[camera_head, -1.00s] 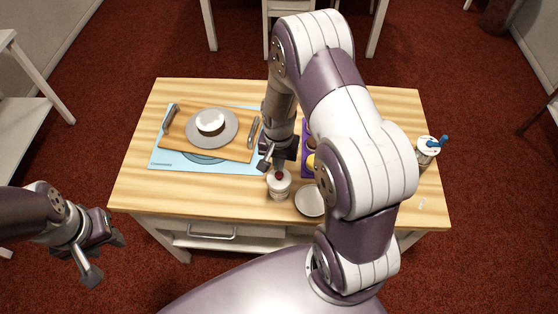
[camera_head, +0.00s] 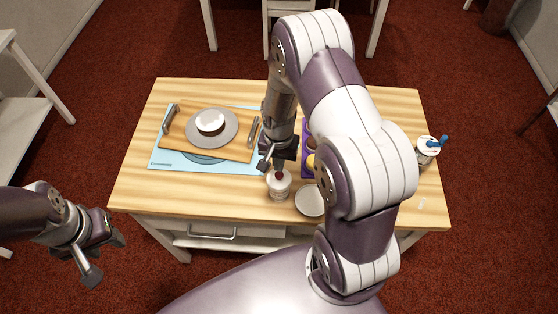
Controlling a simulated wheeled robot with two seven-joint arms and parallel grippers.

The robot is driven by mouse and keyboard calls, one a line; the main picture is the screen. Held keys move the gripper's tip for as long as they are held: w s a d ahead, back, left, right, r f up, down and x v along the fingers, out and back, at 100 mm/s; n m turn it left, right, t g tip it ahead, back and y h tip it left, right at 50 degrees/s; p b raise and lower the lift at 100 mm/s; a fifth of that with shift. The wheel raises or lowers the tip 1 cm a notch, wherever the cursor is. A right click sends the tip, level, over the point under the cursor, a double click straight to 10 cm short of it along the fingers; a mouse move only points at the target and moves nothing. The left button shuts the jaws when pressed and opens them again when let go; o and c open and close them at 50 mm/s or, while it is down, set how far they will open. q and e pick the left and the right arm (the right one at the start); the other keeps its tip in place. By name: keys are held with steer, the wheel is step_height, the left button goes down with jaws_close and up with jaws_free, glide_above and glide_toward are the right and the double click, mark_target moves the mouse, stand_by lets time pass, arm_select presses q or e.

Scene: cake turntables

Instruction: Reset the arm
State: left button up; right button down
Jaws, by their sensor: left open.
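My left gripper (camera_head: 104,258) is open and empty, off the table at the lower left, above the red floor. My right arm reaches across the table. My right gripper (camera_head: 272,164) points down just above a small clear cup (camera_head: 279,190) with a dark red piece (camera_head: 279,177) at its top. Its fingertips are partly hidden and small, so I cannot tell whether they are open or shut, or whether they touch the red piece.
On the wooden table (camera_head: 140,190), a light blue mat (camera_head: 165,160) bears a wooden board (camera_head: 180,137) with a grey turntable plate (camera_head: 228,131) and white cake (camera_head: 210,121). A pale dish (camera_head: 309,201), purple tray (camera_head: 306,170) and white container (camera_head: 427,152) stand to the right.

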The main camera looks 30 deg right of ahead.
mark_target(279, 174)
steer(key=shift+f, duration=0.25)
steer(key=shift+f+b, duration=1.3)
steer(key=shift+f, duration=0.2)
steer(key=shift+r, duration=0.2)
step_height(279, 174, up, 7)
steer(key=p, duration=0.6)
steer(key=shift+f, duration=0.1)
steer(key=s+a+r+n+t+b, duration=0.1)
steer(key=s+a+r+n+b, duration=0.4)
steer(key=s+r+n, duration=0.3)
steer(key=shift+s+a+r+b, duration=0.15)
steer(key=shift+s+b, duration=0.3)
steer(key=shift+b, duration=0.4)
